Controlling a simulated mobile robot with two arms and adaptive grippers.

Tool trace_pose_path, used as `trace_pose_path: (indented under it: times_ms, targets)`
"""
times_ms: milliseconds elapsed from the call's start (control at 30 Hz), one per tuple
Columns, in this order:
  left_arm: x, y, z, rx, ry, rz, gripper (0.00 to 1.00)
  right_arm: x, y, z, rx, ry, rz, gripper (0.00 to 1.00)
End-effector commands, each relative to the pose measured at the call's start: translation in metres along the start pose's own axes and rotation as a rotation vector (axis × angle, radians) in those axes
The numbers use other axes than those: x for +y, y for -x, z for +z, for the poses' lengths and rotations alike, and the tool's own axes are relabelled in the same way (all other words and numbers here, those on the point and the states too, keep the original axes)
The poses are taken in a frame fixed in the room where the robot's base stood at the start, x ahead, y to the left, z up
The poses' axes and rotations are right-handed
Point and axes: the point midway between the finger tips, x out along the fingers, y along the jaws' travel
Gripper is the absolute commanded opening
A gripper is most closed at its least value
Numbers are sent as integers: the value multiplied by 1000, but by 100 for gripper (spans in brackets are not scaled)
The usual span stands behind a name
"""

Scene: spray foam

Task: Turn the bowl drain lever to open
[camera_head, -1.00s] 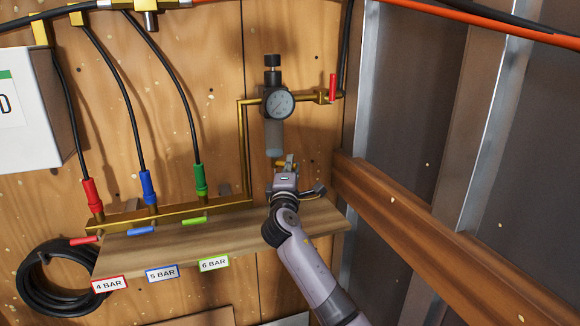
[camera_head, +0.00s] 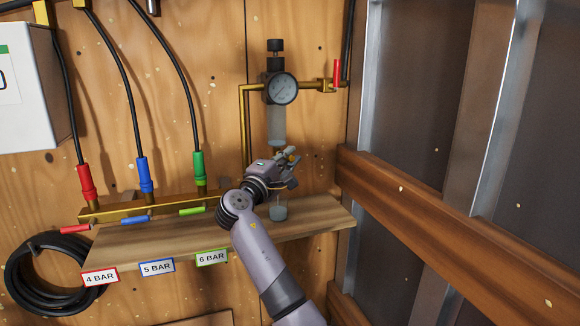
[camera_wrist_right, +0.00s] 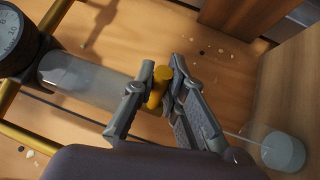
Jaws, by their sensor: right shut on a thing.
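The clear bowl (camera_head: 277,125) hangs under the regulator with its round gauge (camera_head: 281,88); cloudy liquid shows inside the bowl (camera_wrist_right: 80,80) in the wrist view. The yellow drain lever (camera_wrist_right: 156,92) is at the bowl's lower end, between my right gripper's fingers (camera_wrist_right: 160,78). My right gripper (camera_head: 289,157) is shut on it just below the bowl. In the head view the hand mostly hides the lever. A clear cup (camera_head: 279,212) with pale liquid stands on the shelf below; the wrist view also shows the cup (camera_wrist_right: 282,151). A thin pale line runs towards it. My left gripper is out of view.
The wooden shelf (camera_head: 320,217) runs below the hand. A brass manifold with red (camera_head: 86,183), blue (camera_head: 145,174) and green (camera_head: 200,167) hose fittings is at left. A red valve handle (camera_head: 337,73) is right of the gauge. A wooden beam (camera_head: 430,205) borders the right.

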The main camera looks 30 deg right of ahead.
Motion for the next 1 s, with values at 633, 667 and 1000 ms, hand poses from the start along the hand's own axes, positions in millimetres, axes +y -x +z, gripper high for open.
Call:
trace_pose_path:
  times_ms: [633,667,1000]
  targets:
    - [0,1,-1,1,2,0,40,0,0,0,0,0,-2,33]
    - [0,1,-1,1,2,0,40,0,0,0,0,0,-2,33]
    - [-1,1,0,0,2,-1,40,-1,13,0,2,0,-2,33]
